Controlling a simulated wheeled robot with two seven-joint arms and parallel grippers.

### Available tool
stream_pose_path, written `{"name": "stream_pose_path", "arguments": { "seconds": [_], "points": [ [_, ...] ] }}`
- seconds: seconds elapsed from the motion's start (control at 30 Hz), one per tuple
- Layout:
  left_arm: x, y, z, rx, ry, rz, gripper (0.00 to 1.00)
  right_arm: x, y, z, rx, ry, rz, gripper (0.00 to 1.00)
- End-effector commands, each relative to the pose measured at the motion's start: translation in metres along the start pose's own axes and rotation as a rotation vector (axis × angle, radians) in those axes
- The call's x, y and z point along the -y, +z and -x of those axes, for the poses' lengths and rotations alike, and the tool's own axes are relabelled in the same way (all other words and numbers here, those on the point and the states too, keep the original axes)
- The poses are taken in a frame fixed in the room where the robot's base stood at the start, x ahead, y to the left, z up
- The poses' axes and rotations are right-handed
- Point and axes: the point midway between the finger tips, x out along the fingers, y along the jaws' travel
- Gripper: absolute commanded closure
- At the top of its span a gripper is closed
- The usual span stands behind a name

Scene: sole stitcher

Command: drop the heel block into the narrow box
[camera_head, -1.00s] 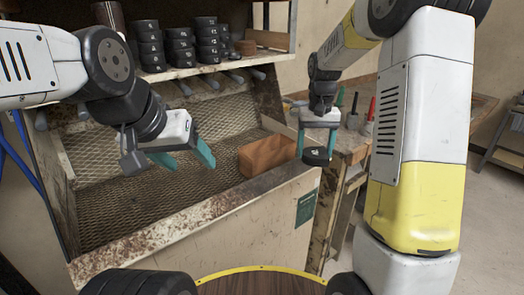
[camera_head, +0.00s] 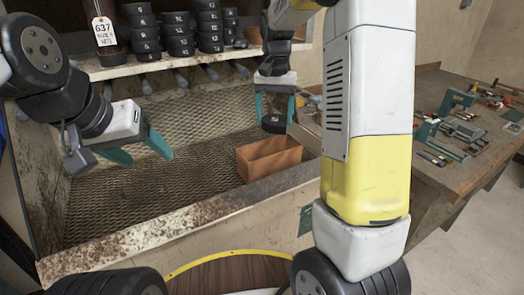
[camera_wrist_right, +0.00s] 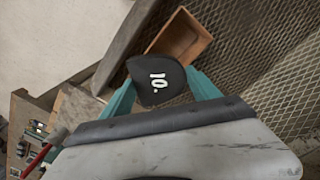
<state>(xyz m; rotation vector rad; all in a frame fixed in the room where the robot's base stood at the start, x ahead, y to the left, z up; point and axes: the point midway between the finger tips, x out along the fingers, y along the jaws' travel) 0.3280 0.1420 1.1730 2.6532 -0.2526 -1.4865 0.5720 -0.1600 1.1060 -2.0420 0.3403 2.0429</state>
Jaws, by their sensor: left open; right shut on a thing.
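The heel block (camera_head: 274,124) is a dark block held between the teal fingers of my right gripper (camera_head: 274,108). In the right wrist view the heel block (camera_wrist_right: 156,80) shows a white "10." on its face, with my right gripper (camera_wrist_right: 160,92) shut on it. The narrow box (camera_head: 270,158) is an open reddish-brown wooden box on the mesh floor of the bench. In the head view the block is above the box's far side; in the wrist view the box (camera_wrist_right: 184,40) shows beyond the block, partly hidden by it. My left gripper (camera_head: 148,150) is open and empty, left of the box.
A shelf (camera_head: 150,70) with stacked black numbered blocks (camera_head: 178,36) runs along the back, above the mesh. The bench's worn front ledge (camera_head: 190,218) lies before the box. A workbench (camera_head: 440,165) with tools stands at the right. The mesh (camera_head: 110,200) left of the box is clear.

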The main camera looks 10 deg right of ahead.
Motion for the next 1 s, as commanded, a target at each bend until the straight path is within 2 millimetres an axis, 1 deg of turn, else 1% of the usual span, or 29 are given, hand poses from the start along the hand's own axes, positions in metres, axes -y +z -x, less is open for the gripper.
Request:
{"name": "stream_pose_path", "arguments": {
  "seconds": [0.1, 0.23, 0.57, 0.6, 0.67, 0.7, 0.73, 1.0],
  "points": [
    [0.0, 0.0, 0.0, 0.0, 0.0, 0.0, 0.35, 0.0, 0.0, -0.013, 0.002, 0.001, 0.0, 0.86],
    [0.0, 0.0, 0.0, 0.0, 0.0, 0.0, 0.35, 0.0, 0.0, -0.021, 0.001, 0.0, 0.0, 0.86],
    [0.0, 0.0, 0.0, 0.0, 0.0, 0.0, 0.35, 0.0, 0.0, -0.025, 0.0, 0.0, 0.0, 0.86],
    [0.0, 0.0, 0.0, 0.0, 0.0, 0.0, 0.35, 0.0, 0.0, -0.024, 0.0, 0.0, 0.0, 0.26],
    [0.0, 0.0, 0.0, 0.0, 0.0, 0.0, 0.35, 0.0, 0.0, -0.024, 0.0, 0.0, 0.0, 0.14],
    [0.0, 0.0, 0.0, 0.0, 0.0, 0.0, 0.35, 0.0, 0.0, -0.024, 0.0, 0.0, 0.001, 0.06],
    [0.0, 0.0, 0.0, 0.0, 0.0, 0.0, 0.35, 0.0, 0.0, -0.024, 0.0, 0.0, 0.001, 0.04],
    [0.0, 0.0, 0.0, 0.0, 0.0, 0.0, 0.35, 0.0, 0.0, -0.024, 0.001, 0.0, 0.001, 0.04]
  ]
}}
